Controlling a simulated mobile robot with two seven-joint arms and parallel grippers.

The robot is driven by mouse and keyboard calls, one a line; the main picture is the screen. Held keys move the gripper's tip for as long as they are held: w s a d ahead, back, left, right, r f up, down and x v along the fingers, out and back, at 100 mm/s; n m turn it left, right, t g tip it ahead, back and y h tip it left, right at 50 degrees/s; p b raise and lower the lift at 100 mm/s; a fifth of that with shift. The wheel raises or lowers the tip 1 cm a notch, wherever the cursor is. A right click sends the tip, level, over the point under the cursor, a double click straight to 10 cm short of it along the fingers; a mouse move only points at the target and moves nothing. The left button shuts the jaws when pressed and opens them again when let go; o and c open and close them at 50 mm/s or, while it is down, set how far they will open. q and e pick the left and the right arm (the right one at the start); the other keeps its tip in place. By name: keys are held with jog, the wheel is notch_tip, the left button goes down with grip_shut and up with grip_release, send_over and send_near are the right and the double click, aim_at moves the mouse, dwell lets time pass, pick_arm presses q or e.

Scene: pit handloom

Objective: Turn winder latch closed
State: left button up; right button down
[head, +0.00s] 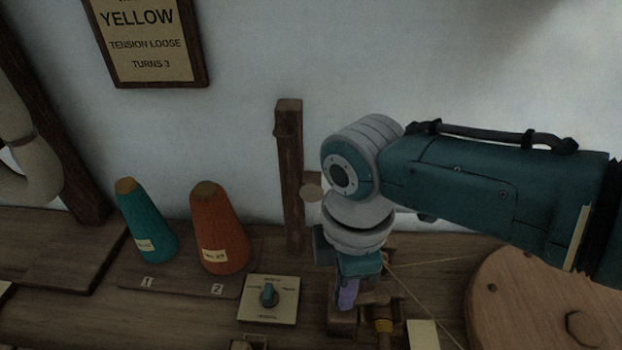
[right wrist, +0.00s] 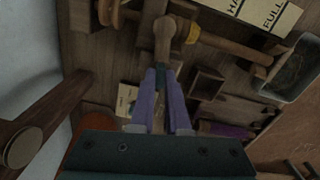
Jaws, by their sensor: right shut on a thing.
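My right gripper (head: 347,295) points down at the wooden winder parts on the bench in the head view. In the right wrist view its two purple fingers (right wrist: 163,95) are shut on a short wooden lever, which I take to be the winder latch (right wrist: 164,45). The lever's rounded end points away from the fingers, beside a wooden shaft. The gripped part of the lever is mostly hidden between the fingers. In the head view my gripper and arm hide the latch. My left gripper is not in view.
A dial plate (head: 284,313), an orange cone (head: 217,225) and a teal cone (head: 146,220) stand left of the gripper. A wooden post (head: 290,180) rises behind. A large wooden wheel (head: 520,300) is at the right. A grey tray (right wrist: 298,72) shows in the wrist view.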

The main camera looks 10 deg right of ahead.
jog(key=shift+m, duration=1.1)
jog(key=c, duration=0.9)
grip_release()
notch_tip(320, 180, up, 10)
jog(key=p, duration=0.6)
